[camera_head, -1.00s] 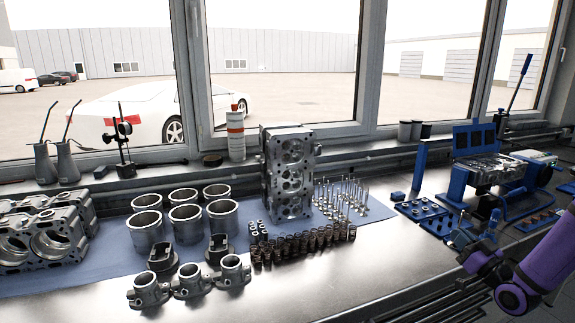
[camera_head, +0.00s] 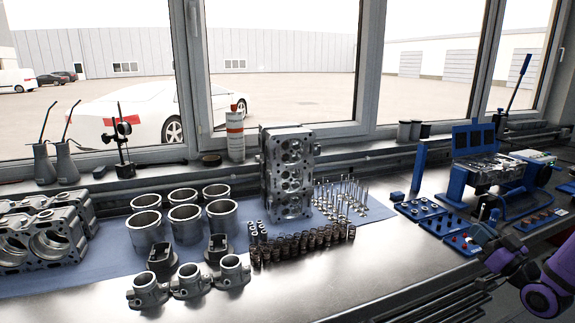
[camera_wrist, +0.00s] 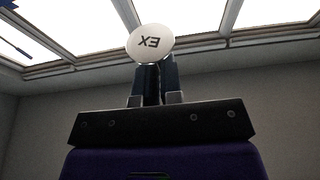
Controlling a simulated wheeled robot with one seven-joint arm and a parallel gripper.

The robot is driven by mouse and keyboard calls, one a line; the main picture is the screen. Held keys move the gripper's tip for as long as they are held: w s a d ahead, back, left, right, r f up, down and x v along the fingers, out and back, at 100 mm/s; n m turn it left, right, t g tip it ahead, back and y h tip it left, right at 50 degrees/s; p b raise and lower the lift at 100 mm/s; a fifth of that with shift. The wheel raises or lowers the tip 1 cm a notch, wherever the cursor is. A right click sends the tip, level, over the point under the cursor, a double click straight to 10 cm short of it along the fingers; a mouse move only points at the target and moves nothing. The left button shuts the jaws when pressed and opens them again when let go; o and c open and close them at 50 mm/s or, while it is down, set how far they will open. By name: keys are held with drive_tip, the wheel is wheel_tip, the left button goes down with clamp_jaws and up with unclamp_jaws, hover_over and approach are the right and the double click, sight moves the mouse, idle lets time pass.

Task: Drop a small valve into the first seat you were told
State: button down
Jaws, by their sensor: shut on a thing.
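My gripper (camera_wrist: 155,84) is shut on a valve (camera_wrist: 150,43) in the wrist view. The valve's round pale face shows the letters EX, with its stem side down between the fingers. In the head view my gripper (camera_head: 487,240) is at the right, beside the small blue trays; the held valve is too small to make out there. A cylinder head (camera_head: 490,168) lies flat in a blue fixture (camera_head: 457,185) behind my gripper. Its seats cannot be told apart from here. Several loose valves (camera_head: 345,198) stand upright on the blue mat.
Blue trays with small parts (camera_head: 419,209) lie left of my gripper. Another cylinder head (camera_head: 289,175) stands upright on the blue mat (camera_head: 105,262), near cylinder liners (camera_head: 185,222) and springs (camera_head: 300,244). A lever (camera_head: 519,82) rises behind the fixture. Bare bench shows in front.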

drive_tip(key=m+h, duration=0.1)
drive_tip(key=m, duration=0.2)
drive_tip(key=m+h, duration=0.1)
drive_tip(key=m, duration=0.2)
drive_tip(key=shift+h, duration=0.3)
drive_tip(key=m+h, duration=0.2)
drive_tip(key=m, duration=0.2)
drive_tip(key=shift+m, duration=0.4)
drive_tip(key=m+h, duration=0.1)
drive_tip(key=m, duration=0.4)
drive_tip(key=shift+g, duration=0.4)
drive_tip(key=m+g, duration=0.1)
drive_tip(key=m, duration=0.4)
drive_tip(key=shift+h, duration=0.4)
drive_tip(key=m+g, duration=0.1)
drive_tip(key=m, duration=0.3)
drive_tip(key=shift+g, duration=0.3)
drive_tip(key=m+g+y, duration=0.1)
drive_tip(key=m, duration=0.3)
drive_tip(key=shift+d, duration=0.1)
drive_tip(key=m+g+y, duration=0.1)
drive_tip(key=m, duration=0.2)
drive_tip(key=shift+m, duration=0.3)
drive_tip(key=m+g+y, duration=0.1)
drive_tip(key=m+y, duration=0.1)
drive_tip(key=m, duration=0.1)
drive_tip(key=shift+m, duration=0.3)
